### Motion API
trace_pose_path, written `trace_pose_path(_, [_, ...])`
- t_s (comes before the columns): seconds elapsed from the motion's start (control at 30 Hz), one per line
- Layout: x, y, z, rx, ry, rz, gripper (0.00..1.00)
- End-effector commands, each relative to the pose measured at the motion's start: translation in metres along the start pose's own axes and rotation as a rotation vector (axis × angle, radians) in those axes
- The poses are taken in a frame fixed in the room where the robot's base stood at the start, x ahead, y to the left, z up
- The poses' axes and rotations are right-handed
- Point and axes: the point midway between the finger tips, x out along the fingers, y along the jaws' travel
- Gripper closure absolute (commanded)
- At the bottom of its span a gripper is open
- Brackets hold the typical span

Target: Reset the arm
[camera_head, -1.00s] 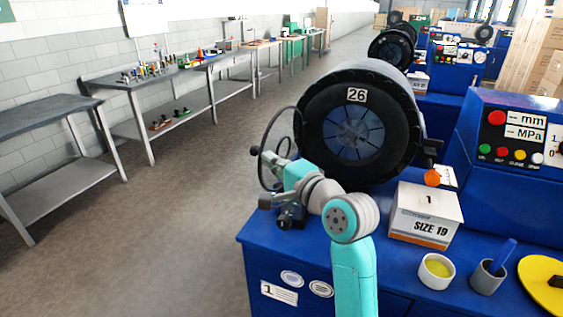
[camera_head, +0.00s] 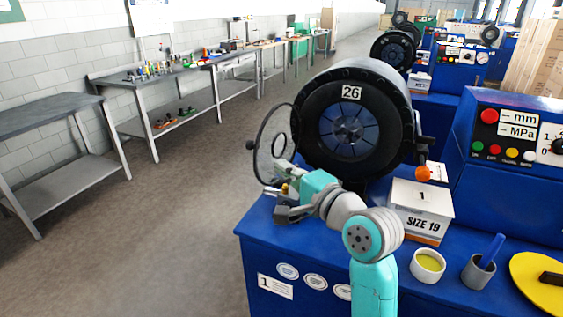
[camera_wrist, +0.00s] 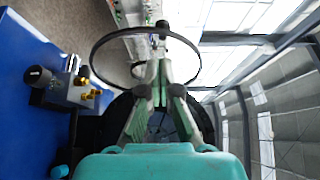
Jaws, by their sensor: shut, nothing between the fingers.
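My arm stands over the front of the blue bench (camera_head: 262,232), with its teal joint low in the head view. My gripper (camera_head: 280,170) is left of that joint, above the bench's left end and in front of the black crimper head (camera_head: 392,125) marked 26. In the wrist view my gripper (camera_wrist: 162,65) has its pale green fingers drawn together, with nothing between them. A thin black loop (camera_wrist: 95,45) crosses around the fingers in that view. It also shows in the head view (camera_head: 257,143); I cannot tell what it is fixed to.
A white SIZE 19 box (camera_head: 421,200), a cup with yellow contents (camera_head: 428,266), a grey cup with a blue item (camera_head: 478,272) and a yellow disc (camera_head: 540,280) lie right of my arm. A dark block with brass fittings (camera_wrist: 70,90) is close left. Floor (camera_head: 165,235) is clear.

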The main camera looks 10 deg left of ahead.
Motion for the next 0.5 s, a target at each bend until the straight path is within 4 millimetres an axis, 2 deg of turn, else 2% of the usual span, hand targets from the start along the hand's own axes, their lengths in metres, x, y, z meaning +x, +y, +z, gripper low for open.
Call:
trace_pose_path(0.2, [-0.034, 0.0, 0.014, 0.0, 0.001, 0.0, 1.0])
trace_pose_path(0.4, [-0.05, 0.0, 0.02, 0.0, 0.001, 0.0, 1.0])
trace_pose_path(0.5, [-0.054, 0.006, 0.02, -0.004, 0.009, 0.003, 1.0])
